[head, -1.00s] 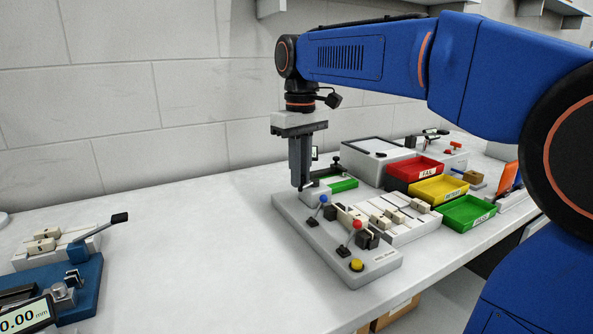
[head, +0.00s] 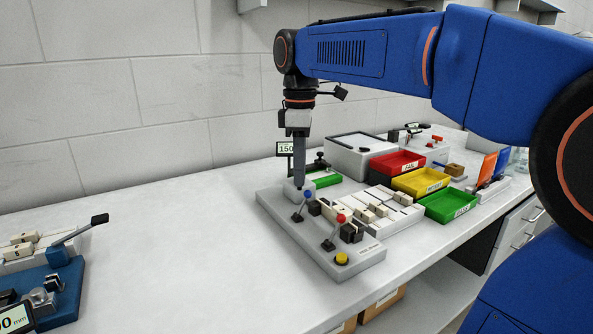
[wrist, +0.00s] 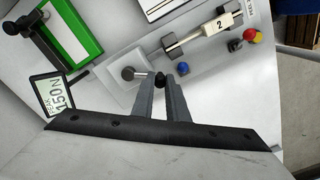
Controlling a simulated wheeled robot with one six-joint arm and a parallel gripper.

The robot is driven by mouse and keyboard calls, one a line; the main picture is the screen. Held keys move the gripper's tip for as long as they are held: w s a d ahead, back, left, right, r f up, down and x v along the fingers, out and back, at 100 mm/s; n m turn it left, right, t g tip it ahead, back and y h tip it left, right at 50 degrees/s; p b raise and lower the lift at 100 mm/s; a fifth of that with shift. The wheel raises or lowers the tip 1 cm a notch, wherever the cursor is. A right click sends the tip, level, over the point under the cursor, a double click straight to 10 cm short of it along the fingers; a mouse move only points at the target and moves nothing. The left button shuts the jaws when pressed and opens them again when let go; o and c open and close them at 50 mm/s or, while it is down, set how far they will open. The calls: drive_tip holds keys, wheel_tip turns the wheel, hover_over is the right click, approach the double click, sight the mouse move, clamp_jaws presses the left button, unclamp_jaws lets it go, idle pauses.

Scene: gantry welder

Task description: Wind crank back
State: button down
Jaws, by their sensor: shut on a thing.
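The crank (wrist: 127,73) is a small metal arm on a square light-grey block, with a dark knob (wrist: 160,79) at its end. My gripper (wrist: 160,84) is shut on this knob in the wrist view. In the head view my gripper (head: 299,186) points straight down at the back left of the grey fixture (head: 290,231); the crank is mostly hidden there. A small display (wrist: 58,94) beside the crank reads 150 N under the word PEAK.
Red (head: 398,160), yellow (head: 420,181) and green (head: 449,205) trays lie to the right. A blue device (head: 58,283) stands at left; the bench between is clear.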

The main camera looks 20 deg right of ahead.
idle(0.3)
drive_tip(key=c, duration=1.7)
unclamp_jaws()
drive_tip(key=shift+d, duration=0.1)
drive_tip(key=shift+c, duration=0.2)
drive_tip(key=shift+r, duration=0.1)
wheel_tip(320, 180, up, 17)
drive_tip(key=shift+s, duration=0.15)
